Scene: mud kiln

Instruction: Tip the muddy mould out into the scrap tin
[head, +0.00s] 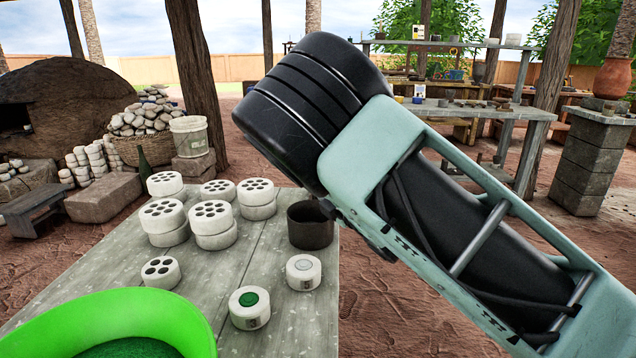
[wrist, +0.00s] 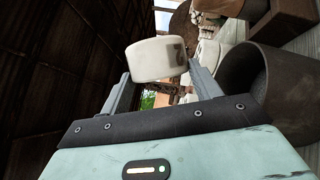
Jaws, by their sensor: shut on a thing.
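The mould sits between the fingertips in the wrist view. Its opening and any contents do not show. The scrap tin, a dark open round tin (head: 310,226), stands at the table's right edge in the head view. It is large and close at the right of the wrist view (wrist: 262,88), beside the held mould and apart from it. In the head view my arm hides the gripper and the mould.
Several white moulds with holes (head: 215,226) stand on the grey table (head: 110,240) left of the tin, some stacked. A green-topped white piece (head: 249,307) and a grey-topped one (head: 303,272) stand in front. Bare ground lies right of the table.

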